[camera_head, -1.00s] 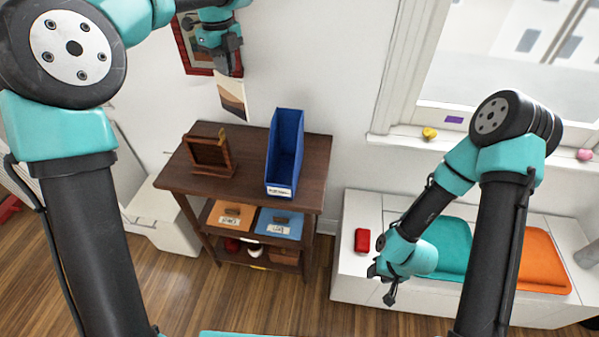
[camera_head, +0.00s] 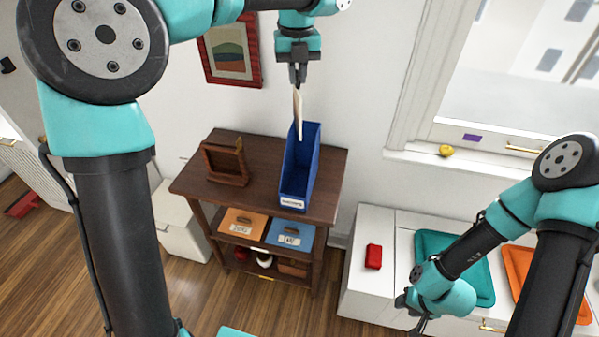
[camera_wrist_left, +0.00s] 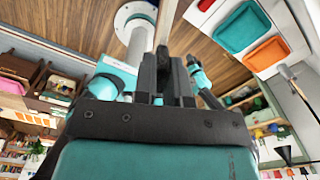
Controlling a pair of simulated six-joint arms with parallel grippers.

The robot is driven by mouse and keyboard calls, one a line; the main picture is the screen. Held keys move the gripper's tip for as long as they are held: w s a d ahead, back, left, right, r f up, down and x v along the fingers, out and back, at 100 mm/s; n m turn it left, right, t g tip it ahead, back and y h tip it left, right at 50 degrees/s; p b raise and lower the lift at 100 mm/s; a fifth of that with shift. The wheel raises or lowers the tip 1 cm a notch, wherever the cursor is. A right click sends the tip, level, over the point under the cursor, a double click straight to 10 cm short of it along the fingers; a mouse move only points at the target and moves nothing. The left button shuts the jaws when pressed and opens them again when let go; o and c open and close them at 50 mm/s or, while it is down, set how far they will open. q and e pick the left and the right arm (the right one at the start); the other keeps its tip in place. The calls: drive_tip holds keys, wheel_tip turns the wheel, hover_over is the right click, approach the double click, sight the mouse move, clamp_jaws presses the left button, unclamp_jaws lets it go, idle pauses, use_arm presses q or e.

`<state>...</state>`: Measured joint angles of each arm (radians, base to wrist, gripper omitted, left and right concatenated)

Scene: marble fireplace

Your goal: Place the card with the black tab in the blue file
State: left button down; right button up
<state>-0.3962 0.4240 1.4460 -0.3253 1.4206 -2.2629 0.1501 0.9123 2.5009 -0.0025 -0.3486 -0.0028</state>
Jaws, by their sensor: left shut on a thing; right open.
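My left gripper (camera_head: 297,80) is shut on a thin pale card (camera_head: 298,110), which hangs down nearly edge-on. The card is above the back part of the blue file (camera_head: 299,178); its lower end overlaps the file's upper edge in the picture, and I cannot tell whether it is inside. No black tab can be made out. The blue file stands upright on the dark wooden table, open at the top, with a white label in front. The left fingers also show in the left wrist view (camera_wrist_left: 165,78). My right gripper (camera_head: 413,308) is open and empty, low at the right.
A small wooden holder (camera_head: 225,162) stands left of the file on the table (camera_head: 255,200). A framed picture (camera_head: 231,52) hangs behind. A red object (camera_head: 374,256) lies on the white bench.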

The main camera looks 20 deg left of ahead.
sight(297, 126)
use_arm(q)
wheel_tip(297, 126, down, 23)
drive_tip(key=shift+r, duration=0.2)
idle(0.3)
drive_tip(key=shift+f, duration=2.1)
drive_tip(key=c, duration=1.6)
unclamp_jaws()
drive_tip(key=shift+f, duration=0.15)
drive_tip(key=shift+c, duration=0.2)
drive_tip(key=o, duration=0.5)
drive_tip(key=shift+c, duration=0.2)
wheel_tip(297, 126, up, 12)
drive_tip(key=shift+r, duration=0.2)
